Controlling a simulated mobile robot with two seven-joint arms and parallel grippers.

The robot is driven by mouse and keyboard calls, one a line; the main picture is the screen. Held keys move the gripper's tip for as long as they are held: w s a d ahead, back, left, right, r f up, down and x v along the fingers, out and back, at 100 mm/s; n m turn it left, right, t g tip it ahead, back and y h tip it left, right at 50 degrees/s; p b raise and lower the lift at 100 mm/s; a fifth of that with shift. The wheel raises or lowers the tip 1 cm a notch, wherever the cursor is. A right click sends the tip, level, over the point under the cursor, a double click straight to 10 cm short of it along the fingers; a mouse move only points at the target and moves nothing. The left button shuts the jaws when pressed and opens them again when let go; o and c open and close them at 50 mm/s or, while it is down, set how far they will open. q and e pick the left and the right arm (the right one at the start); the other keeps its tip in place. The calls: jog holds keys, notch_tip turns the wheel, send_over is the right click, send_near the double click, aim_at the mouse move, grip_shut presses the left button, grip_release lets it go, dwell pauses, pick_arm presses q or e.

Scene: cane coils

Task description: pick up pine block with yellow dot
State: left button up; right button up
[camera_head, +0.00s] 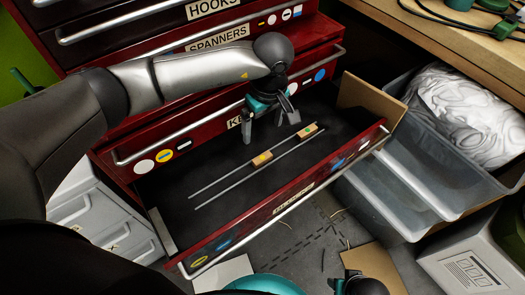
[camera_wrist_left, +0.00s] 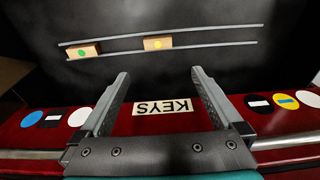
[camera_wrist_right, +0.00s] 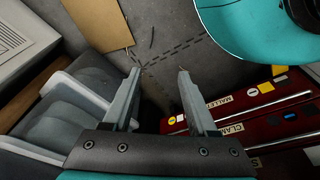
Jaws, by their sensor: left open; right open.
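The pine block with the yellow dot (camera_head: 262,159) sits between two thin parallel rails in the open dark-lined drawer. It also shows in the left wrist view (camera_wrist_left: 157,43), ahead of the fingertips. A second pine block with a green dot (camera_wrist_left: 84,52) sits on the same rails, to the right in the head view (camera_head: 307,131). My left gripper (camera_head: 270,127) is open and empty over the drawer, on the cabinet side of the yellow-dot block and apart from it. My right gripper (camera_wrist_right: 159,71) is open and empty, away from the drawer at the bottom of the head view.
The drawer's front wall (camera_head: 290,200) and handle lie on the near side. A cardboard sheet (camera_head: 370,105) stands at the drawer's right end. Grey bins (camera_head: 410,185) stand to the right. The drawer floor around the rails is clear.

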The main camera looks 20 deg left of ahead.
pick_arm(q)
jog(key=b, duration=0.3)
send_over(262, 158)
notch_tip(262, 158, down, 8)
jog(key=shift+s+f, duration=0.1)
jog(key=shift+f, duration=0.1)
jog(key=shift+d+f+b, duration=0.1)
jog(key=shift+f+b, duration=0.5)
jog(key=shift+f, duration=0.45)
notch_tip(262, 158, down, 2)
jog(key=shift+d+f+b, duration=0.1)
jog(key=shift+f+b, duration=0.1)
jog(key=shift+b, duration=0.45)
jog(key=shift+f+b, duration=0.3)
jog(key=shift+f, duration=0.3)
pick_arm(e)
jog(key=w+a+r+t, duration=0.1)
jog(key=w+r, duration=0.3)
jog(key=r, duration=0.8)
jog(key=shift+r+t, duration=0.25)
jog(key=shift+t, duration=0.25)
pick_arm(q)
jog(key=c, duration=1.2)
jog(key=shift+c, duration=0.2)
jog(key=shift+r, duration=0.15)
